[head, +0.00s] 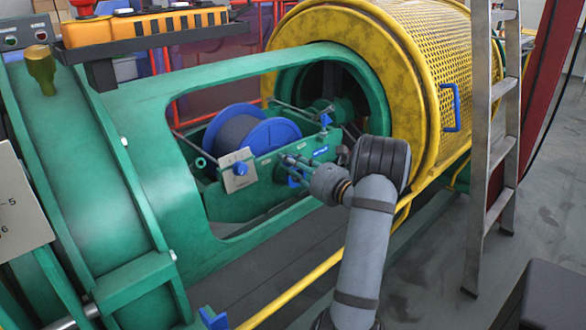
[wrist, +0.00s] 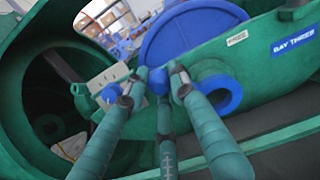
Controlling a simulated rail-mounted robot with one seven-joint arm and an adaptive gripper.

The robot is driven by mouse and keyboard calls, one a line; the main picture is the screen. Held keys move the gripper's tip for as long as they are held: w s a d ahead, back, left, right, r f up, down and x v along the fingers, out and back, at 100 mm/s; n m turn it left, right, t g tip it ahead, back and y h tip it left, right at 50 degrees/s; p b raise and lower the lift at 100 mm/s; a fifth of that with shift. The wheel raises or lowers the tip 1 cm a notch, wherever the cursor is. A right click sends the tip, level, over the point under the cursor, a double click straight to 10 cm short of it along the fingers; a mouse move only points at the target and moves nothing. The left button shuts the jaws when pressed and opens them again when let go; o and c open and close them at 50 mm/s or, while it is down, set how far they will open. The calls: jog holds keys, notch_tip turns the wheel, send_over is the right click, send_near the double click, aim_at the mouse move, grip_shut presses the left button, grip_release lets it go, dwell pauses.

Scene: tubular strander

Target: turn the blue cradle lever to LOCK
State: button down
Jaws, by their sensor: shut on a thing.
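The blue cradle lever (wrist: 159,82) shows between the fingertips of my gripper (wrist: 153,90) in the wrist view. My gripper is shut on it, and the fingers hide much of it. A blue round hub (wrist: 218,94) sits just right of the fingers on the green cradle side. A small FREE label (wrist: 237,37) is above the hub. I cannot read a LOCK label. In the head view my gripper (head: 290,163) reaches the cradle side from the right, and the green cradle (head: 265,172) lies within the machine's opening.
A blue-flanged reel (head: 262,138) sits in the cradle. A pale plate with a blue knob (head: 238,170) is at the cradle's left end. The green frame (head: 160,125) surrounds the opening. A yellow mesh guard (head: 425,60) and a ladder (head: 490,140) stand to the right.

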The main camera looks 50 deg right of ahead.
jog(key=shift+a+f+n+b, duration=0.45)
jog(key=shift+f+n+b, duration=0.05)
jog(key=shift+n+b, duration=0.2)
jog(key=c, duration=1.5)
grip_release()
jog(key=shift+o, duration=0.2)
jog(key=s+a, duration=0.2)
jog(key=s, duration=0.9)
jog(key=shift+s, duration=0.4)
jog(key=shift+w, duration=0.15)
